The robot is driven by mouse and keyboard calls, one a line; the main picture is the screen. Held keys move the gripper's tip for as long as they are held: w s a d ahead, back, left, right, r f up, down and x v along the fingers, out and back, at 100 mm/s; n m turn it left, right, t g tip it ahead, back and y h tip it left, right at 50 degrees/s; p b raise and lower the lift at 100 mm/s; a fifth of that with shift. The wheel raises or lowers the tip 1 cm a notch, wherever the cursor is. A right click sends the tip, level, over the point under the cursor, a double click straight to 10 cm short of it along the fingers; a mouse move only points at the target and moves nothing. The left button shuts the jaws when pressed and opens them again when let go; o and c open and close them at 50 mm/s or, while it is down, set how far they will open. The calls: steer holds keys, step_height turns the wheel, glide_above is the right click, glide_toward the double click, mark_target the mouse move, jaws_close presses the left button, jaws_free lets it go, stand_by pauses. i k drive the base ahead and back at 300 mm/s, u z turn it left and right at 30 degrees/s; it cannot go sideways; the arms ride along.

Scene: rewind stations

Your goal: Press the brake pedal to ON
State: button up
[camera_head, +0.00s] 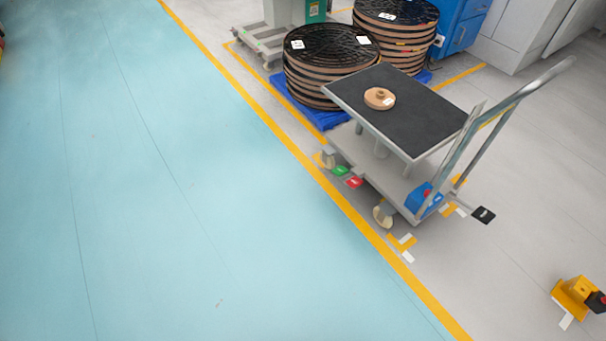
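A grey push cart (437,151) with a black top stands at the right of the head view, just beyond the yellow floor line. Low at its near left end, by a caster, are a green pedal (340,171) and a red pedal (354,182), side by side. Their small labels are too small to read, and I cannot tell which one is pressed. A black plate with a pale mark (484,215) sits low at the cart's right side; I cannot tell whether it is a pedal. My gripper is not in view.
A wooden disc (379,98) lies on the cart's top. A blue box (424,199) sits on its lower deck. Stacked reels (331,57) stand behind on a blue pallet (322,118). A yellow device (573,298) is at lower right. The blue-green floor (150,200) is clear.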

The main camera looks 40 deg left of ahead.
mark_target(352, 181)
steer(key=u, duration=1.65)
steer(key=i, duration=1.2)
steer(key=z, duration=0.45)
